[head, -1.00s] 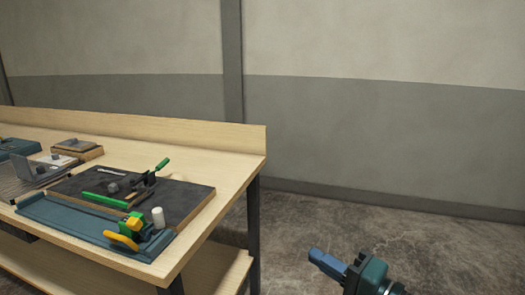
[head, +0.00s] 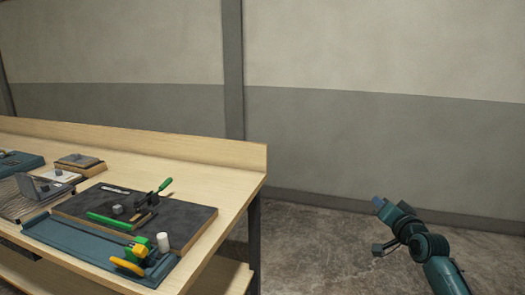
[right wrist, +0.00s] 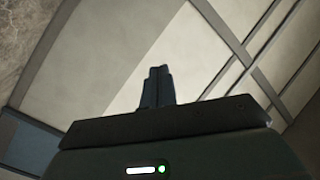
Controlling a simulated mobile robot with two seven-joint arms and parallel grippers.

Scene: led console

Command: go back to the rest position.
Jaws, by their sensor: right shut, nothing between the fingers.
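My right gripper (head: 378,202) is off to the right of the workbench, in front of the wall and above the floor. Its blue fingers point up and away, and my right arm reaches up to it from the lower right. In the right wrist view the two dark fingers (right wrist: 157,85) are together with nothing between them, and pale wall lies beyond them. My left gripper is not in view.
A wooden workbench (head: 222,205) stands at the left. It bears a dark board (head: 190,207), a blue tray (head: 70,245), a white cylinder (head: 162,242) and green and yellow parts. The floor (head: 310,245) right of the bench is clear.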

